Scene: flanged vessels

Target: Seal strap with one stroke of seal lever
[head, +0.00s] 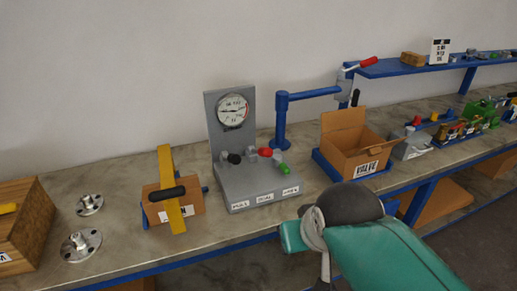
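A yellow strap (165,161) runs upright over a small cardboard box (194,198) left of centre, standing up above its top. A black handle (167,192) lies across the strap at the box front. Right of it stands a grey console (250,184) with a round gauge (232,111) and black (234,158), red (265,152) and green (283,169) knobs. Its front labels are too small to read surely, so I cannot tell which handle is the seal lever. My arm's teal link and dark joint show at the lower right; my gripper is not in view.
Two metal flanges (82,245) and a wooden crate (24,228) are at the left. A blue post with a swing arm (313,94) and an open carton (352,145) stand right of the console. A blue shelf (395,68) runs behind. Bench space is clear around the strapped box.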

